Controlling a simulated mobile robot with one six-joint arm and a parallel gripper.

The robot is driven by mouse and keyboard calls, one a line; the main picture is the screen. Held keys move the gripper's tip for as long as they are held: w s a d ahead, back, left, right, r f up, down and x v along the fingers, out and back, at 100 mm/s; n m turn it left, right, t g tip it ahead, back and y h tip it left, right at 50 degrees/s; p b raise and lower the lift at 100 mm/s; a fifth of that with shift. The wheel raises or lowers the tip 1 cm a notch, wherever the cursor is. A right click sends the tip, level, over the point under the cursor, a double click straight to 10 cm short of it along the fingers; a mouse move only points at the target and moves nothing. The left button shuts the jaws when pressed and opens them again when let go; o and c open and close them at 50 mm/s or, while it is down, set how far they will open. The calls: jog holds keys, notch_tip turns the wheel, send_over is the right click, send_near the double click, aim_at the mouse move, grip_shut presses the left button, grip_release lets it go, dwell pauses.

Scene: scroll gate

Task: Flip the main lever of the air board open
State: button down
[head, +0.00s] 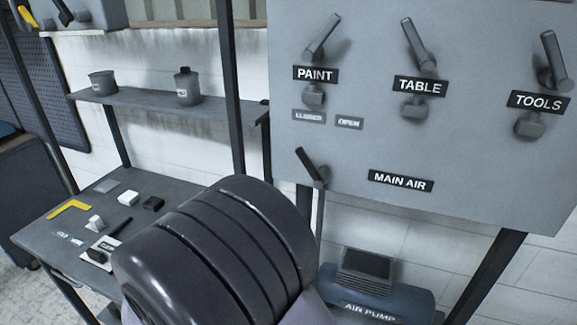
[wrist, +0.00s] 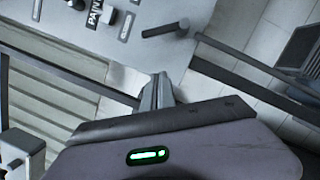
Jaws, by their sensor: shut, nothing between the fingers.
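The grey air board (head: 450,150) carries the main lever (head: 311,168) at its lower left edge, left of the MAIN AIR label (head: 401,181). The lever's dark handle tilts up and to the left. CLOSED (head: 309,117) and OPEN (head: 349,123) labels sit above it, CLOSED on the left. In the wrist view the main lever (wrist: 165,29) shows at the board's edge, beyond my gripper (wrist: 160,77). My gripper is shut and empty, its tips apart from the lever. In the head view my arm hides the gripper.
PAINT (head: 322,38), TABLE (head: 414,45) and TOOLS (head: 553,62) levers stand higher on the board. An air pump (head: 375,290) sits below. A bench (head: 60,230) with small items and a shelf (head: 150,96) with two cans are at left. Dark frame posts flank the board.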

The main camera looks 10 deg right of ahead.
aim_at(310, 167)
jog(key=w+d+r+b, duration=0.1)
jog(key=w+d+r, duration=0.1)
jog(key=d, duration=0.3)
jog(key=w+d+r+b, duration=0.1)
jog(key=w+d, duration=0.2)
jog(key=d, duration=0.2)
jog(key=shift+r, duration=0.35)
jog(key=shift+w, duration=0.15)
